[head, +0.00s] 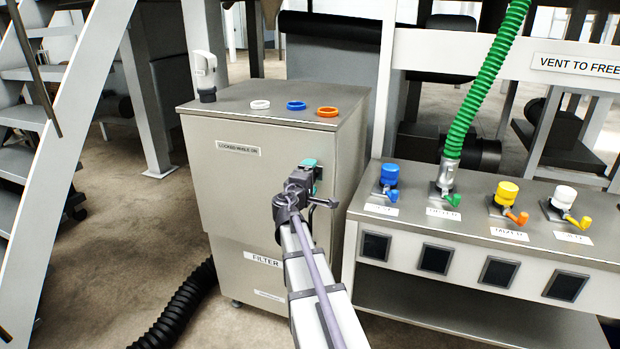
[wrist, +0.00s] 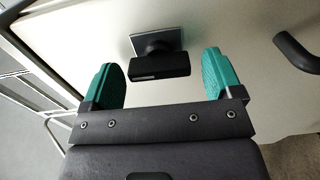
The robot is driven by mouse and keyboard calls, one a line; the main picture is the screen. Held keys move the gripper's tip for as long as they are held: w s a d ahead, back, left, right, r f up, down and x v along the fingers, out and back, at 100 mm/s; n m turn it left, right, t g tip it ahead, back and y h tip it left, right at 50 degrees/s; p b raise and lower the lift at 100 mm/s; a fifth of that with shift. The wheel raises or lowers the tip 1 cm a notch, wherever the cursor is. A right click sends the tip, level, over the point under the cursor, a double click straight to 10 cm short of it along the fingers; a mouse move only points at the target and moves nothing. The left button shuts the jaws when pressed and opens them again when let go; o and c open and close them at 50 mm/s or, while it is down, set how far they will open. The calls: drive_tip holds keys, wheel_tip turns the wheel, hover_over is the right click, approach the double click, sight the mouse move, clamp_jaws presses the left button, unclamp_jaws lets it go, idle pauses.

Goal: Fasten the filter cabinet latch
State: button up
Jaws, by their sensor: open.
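The filter cabinet (head: 225,190) is a grey metal box with a FILTER label, left of centre in the head view. In the wrist view its latch (wrist: 160,66) is a dark block on a small metal plate on the pale cabinet face. My gripper (head: 310,168) is in front of the cabinet's upper right in the head view and mostly hides the latch there. In the wrist view my gripper (wrist: 160,80) is open, its teal fingers on either side of the latch with visible gaps. I cannot tell whether the latch is fastened.
A dark curved handle (wrist: 297,52) is on the cabinet face, right of the latch. White, blue and orange rings (head: 296,105) lie on the cabinet top. A valve panel (head: 480,225) with a green hose (head: 485,80) stands close on the right. A black hose (head: 175,310) lies at lower left.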

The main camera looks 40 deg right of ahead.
drive_tip(key=v, duration=1)
drive_tip(key=shift+s+a, duration=0.15)
drive_tip(key=shift+a, duration=0.05)
